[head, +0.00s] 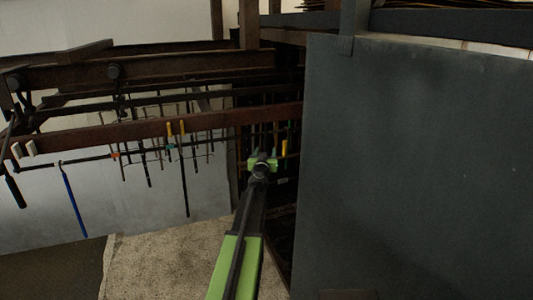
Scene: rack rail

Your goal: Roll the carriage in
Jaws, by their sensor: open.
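My gripper (262,161) is at the end of my green and black arm, right of the picture's middle height, and points away from me. It is small here and is open. It overlaps the dark opening beside the big panel, and I cannot tell whether it touches anything. A reddish-brown beam (85,137) runs across the left half, with dark rails (180,98) behind it. I cannot clearly make out which part is the carriage.
A large dark grey panel (420,170) blocks the right side. Several long thin tools hang on the left, including a blue-handled one (74,203) and a yellow-handled one (183,129). A pale wall (125,200) stands behind them. Speckled floor (165,260) is bare below.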

